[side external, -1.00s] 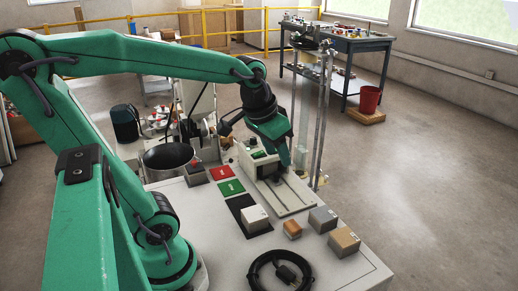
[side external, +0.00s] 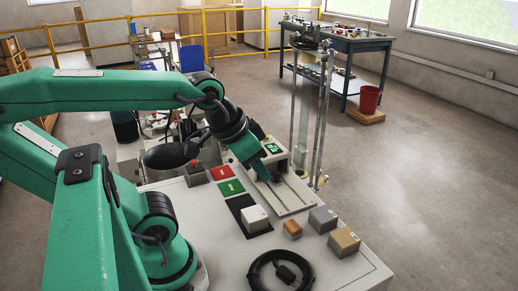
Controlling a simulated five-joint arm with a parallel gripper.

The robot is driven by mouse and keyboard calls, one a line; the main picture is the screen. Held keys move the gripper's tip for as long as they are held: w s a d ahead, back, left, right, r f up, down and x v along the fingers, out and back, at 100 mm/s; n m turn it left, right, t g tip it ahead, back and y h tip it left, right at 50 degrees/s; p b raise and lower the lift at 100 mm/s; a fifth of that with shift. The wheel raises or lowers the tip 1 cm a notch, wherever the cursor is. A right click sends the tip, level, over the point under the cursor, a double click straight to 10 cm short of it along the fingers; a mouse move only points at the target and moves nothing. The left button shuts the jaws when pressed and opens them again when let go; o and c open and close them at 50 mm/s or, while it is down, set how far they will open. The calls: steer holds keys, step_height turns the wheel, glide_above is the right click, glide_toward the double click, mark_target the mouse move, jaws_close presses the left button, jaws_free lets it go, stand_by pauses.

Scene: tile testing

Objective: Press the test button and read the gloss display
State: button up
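A pale instrument with a lit green display (side external: 272,148) stands at the back of the white bench, at the head of a grooved bed (side external: 295,193). The characters on the display are too small to read. My gripper (side external: 264,174) points down in front of the instrument and hides part of it. Its fingers look close together, but I cannot tell whether they are shut or touch anything. A grey box with a red button on top (side external: 194,166) stands left of my gripper, apart from it. I cannot tell which button is the test button.
A red tile (side external: 221,173) and a green tile (side external: 230,187) lie left of the grooved bed. A white block (side external: 254,216) sits on a black pad. Brown, grey and tan blocks (side external: 344,241) and a coiled black cable (side external: 280,273) occupy the front. A dark pot (side external: 166,158) stands behind left.

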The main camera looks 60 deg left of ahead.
jaws_close()
stand_by(1.4)
